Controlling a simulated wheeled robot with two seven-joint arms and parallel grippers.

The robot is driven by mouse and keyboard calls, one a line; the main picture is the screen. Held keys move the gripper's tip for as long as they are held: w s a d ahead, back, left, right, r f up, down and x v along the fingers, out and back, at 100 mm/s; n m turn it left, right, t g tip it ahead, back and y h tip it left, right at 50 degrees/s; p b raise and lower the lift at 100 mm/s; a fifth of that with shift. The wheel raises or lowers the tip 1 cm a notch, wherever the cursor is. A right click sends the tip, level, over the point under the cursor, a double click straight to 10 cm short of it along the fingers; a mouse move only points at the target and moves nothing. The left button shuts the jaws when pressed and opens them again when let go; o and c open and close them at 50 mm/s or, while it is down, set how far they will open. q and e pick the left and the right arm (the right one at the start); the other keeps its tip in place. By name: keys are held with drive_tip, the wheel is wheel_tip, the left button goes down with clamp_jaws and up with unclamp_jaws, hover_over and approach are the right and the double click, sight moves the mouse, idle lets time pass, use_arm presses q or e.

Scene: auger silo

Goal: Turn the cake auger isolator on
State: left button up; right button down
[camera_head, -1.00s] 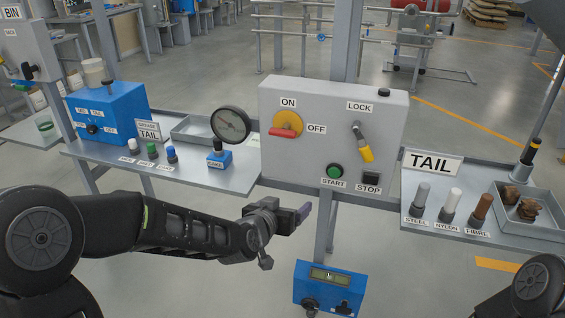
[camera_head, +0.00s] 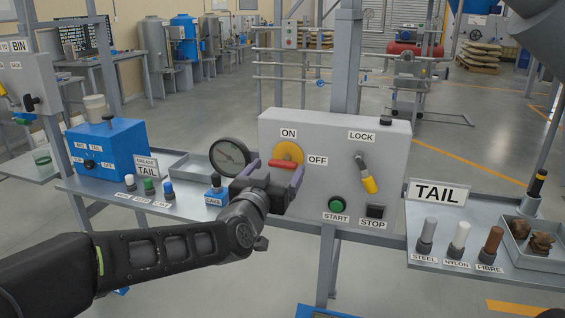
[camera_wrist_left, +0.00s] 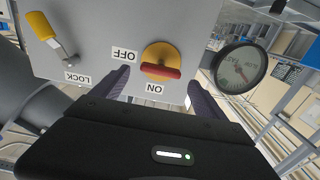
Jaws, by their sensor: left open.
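The isolator (camera_head: 288,153) is a yellow disc with a red handle on the grey control box (camera_head: 325,135), between the labels ON and OFF. The red handle lies roughly level, its right end toward OFF. My left gripper (camera_head: 279,178) is open and empty in front of the box, just below the handle, with its fingers pointing at the panel. In the left wrist view the isolator (camera_wrist_left: 161,60) appears upside down between the two purple fingers, beyond their tips. I cannot tell whether a finger touches it. My right gripper is not in view.
A LOCK lever with a yellow grip (camera_head: 367,180), a green START button (camera_head: 337,205) and a black STOP button (camera_head: 375,211) share the box. A round gauge (camera_head: 229,156) stands close left of my gripper. Side shelves hold small labelled bottles and a TAIL sign (camera_head: 437,194).

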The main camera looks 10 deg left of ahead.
sight(281, 164)
use_arm(q)
drive_tip(key=w, duration=0.4)
drive_tip(key=shift+w+d, duration=0.15)
drive_tip(key=shift+w, duration=0.15)
drive_tip(key=shift+c, duration=0.4)
drive_tip(key=c, duration=1.3)
